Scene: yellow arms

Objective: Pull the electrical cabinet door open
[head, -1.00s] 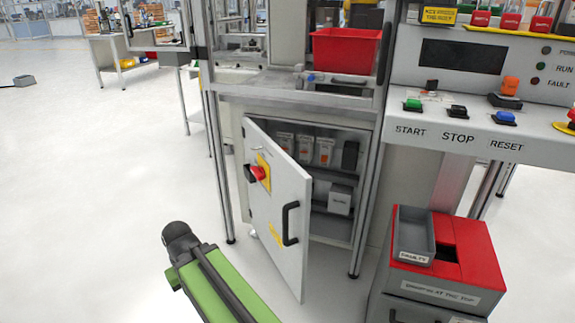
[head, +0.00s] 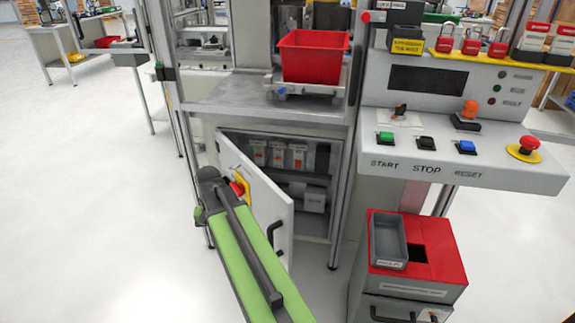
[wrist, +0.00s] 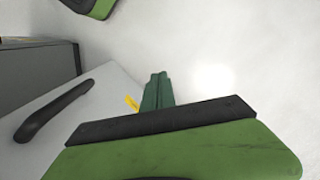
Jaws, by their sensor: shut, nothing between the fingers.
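The electrical cabinet door (head: 270,205) is white and stands partly open, hinged at its left, with the cabinet's shelves showing behind it. Its black handle (head: 276,235) is partly covered by my arm in the head view. The red knob (head: 238,188) on a yellow plate is also partly covered. In the wrist view the door (wrist: 105,105) fills the left side, with the handle (wrist: 52,110) on it. My gripper (wrist: 158,80) is shut and empty, to the right of the handle and apart from it. I cannot tell whether it touches the door. My gripper is hidden in the head view.
A red-topped grey bin unit (head: 425,245) stands right of the cabinet. A control panel (head: 440,150) juts out above it. A red crate (head: 312,57) sits on the machine's shelf above the cabinet. The floor (head: 90,200) at the left is clear.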

